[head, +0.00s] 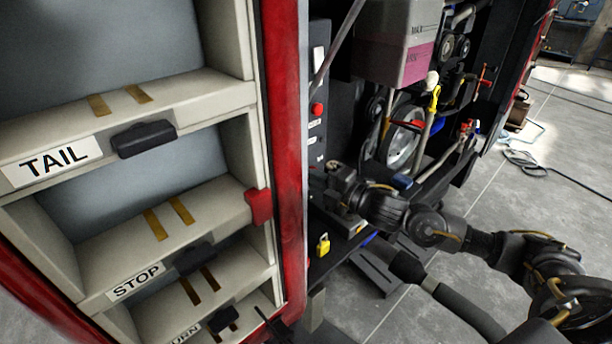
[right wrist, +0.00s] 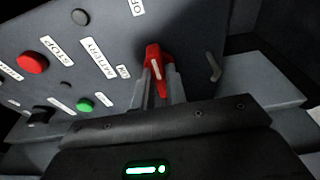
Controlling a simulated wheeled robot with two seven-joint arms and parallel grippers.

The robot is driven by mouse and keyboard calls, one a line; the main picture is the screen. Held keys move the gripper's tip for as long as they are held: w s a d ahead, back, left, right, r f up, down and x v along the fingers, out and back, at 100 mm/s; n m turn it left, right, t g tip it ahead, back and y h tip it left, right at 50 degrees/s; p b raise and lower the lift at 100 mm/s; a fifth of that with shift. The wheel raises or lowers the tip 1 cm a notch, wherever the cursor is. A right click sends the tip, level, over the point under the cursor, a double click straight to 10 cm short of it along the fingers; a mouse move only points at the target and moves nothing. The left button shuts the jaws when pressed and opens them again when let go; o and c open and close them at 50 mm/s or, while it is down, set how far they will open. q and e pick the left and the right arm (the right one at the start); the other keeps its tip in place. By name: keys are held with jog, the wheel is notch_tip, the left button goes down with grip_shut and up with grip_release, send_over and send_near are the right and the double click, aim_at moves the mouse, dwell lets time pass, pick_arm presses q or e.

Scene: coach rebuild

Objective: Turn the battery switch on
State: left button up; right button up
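The battery switch (right wrist: 154,68) is a red lever with a white line, on a dark panel in the right wrist view. Its white-lined end points up in the picture, roughly toward the OFF label (right wrist: 138,7). The ON label (right wrist: 123,72) is to its left, beside the BATTERY label (right wrist: 98,58). My right gripper (right wrist: 160,82) has its two grey fingers on either side of the lever, close against it. In the head view my right arm reaches in from the right, and its gripper end is partly hidden behind the red frame edge. I cannot make out my left gripper.
On the panel are a red STOP button (right wrist: 33,62) and a green button (right wrist: 85,105). In the head view, a red-edged cream rack (head: 130,110) stands close on the left.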

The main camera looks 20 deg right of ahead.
grip_shut()
jog(key=shift+n+g+h+b, duration=0.45)
jog(key=shift+n+b, duration=0.35)
jog(key=shift+n, duration=2)
jog(key=n+h+b, duration=0.1)
jog(key=n, duration=0.1)
jog(key=shift+n+b, duration=0.3)
jog(key=shift+b, duration=0.1)
jog(key=shift+r+n+h+b, duration=0.1)
jog(key=shift+n+h+b, duration=0.15)
jog(key=shift+n+b, duration=0.65)
jog(key=shift+n, duration=0.3)
